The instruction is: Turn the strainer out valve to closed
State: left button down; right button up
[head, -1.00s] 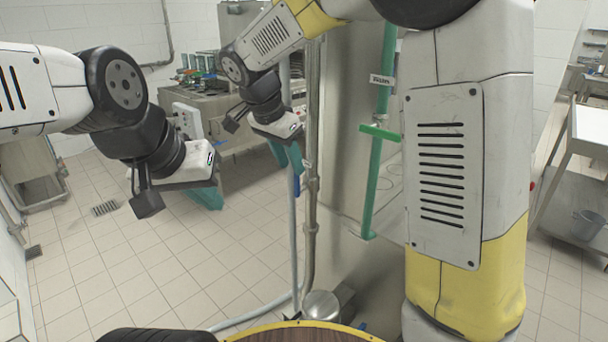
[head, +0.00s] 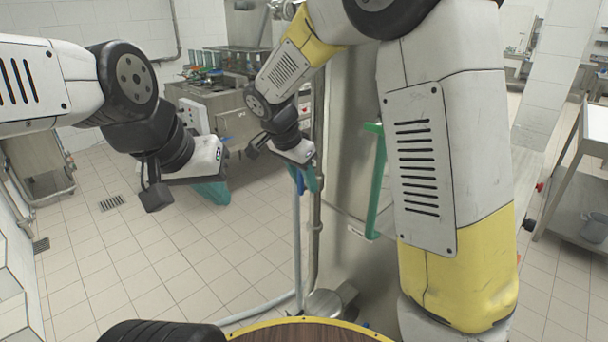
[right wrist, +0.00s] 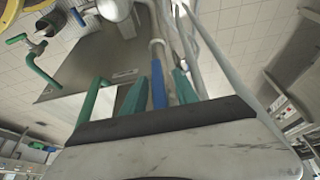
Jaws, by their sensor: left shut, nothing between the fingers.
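A blue valve handle (right wrist: 158,86), which I take for the strainer out valve's, stands by grey pipes in the right wrist view. In the head view only a bit of blue (head: 299,181) shows beside my right gripper (head: 309,178). In the wrist view my right gripper (right wrist: 158,92) is open, with one green finger on each side of the blue handle. I cannot tell whether either finger touches it. The handle's lower end is hidden behind the gripper body. My left gripper (head: 213,192) is shut and empty above the floor, away from the valve.
A pale hose (head: 262,311) lies on the tiled floor. A steel machine (head: 225,105) stands behind. The floor below my left gripper is free.

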grip_shut()
dwell(1.4)
